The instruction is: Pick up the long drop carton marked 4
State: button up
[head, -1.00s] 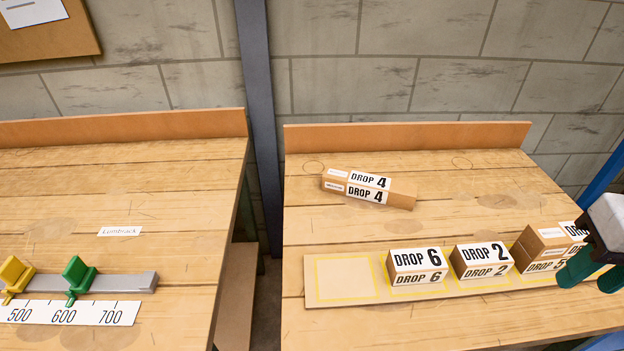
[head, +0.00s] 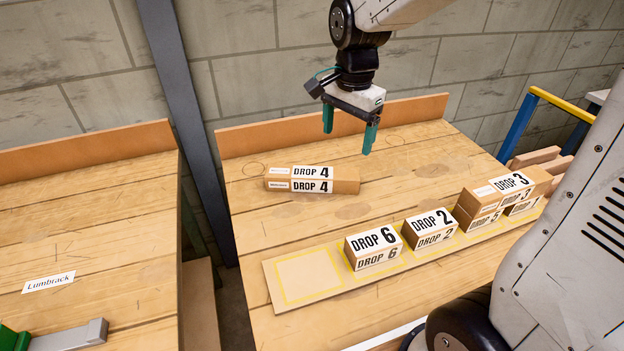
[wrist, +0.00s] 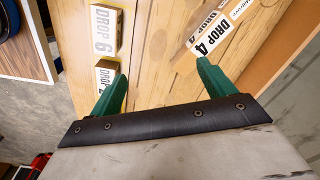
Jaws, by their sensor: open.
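The long carton marked DROP 4 (head: 312,181) lies flat on the back left of the right-hand bench. It is brown with white labels on its top and front. My gripper (head: 349,143) is open and empty, above the bench to the right of this carton and apart from it. In the wrist view, my gripper's green fingers (wrist: 160,80) are spread. The DROP 4 carton (wrist: 209,35) shows there beyond the right finger, partly cut off by the top edge.
Cartons DROP 6 (head: 374,248) and DROP 2 (head: 431,228) stand on a board (head: 277,288) with yellow outlined places; its leftmost place is empty. At its right, a long DROP 3 carton (head: 504,190) lies on top of other cartons. A raised back edge (head: 240,140) borders the bench.

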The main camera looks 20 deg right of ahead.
jog(key=w+f+m, duration=0.6)
jog(key=w+f, duration=0.3)
jog(key=w, duration=0.1)
jog(key=m, duration=0.4)
send_over(312, 172)
jog(key=d, duration=0.1)
jog(key=shift+g, duration=0.3)
notch_tip(312, 172, down, 7)
jog(key=shift+s+f, duration=0.15)
notch_tip(312, 172, down, 3)
jog(key=shift+r, duration=0.15)
jog(key=f, duration=0.5)
jog(key=shift+a+f, duration=0.15)
jog(key=shift+a, duration=0.25)
jog(key=c, duration=1.6)
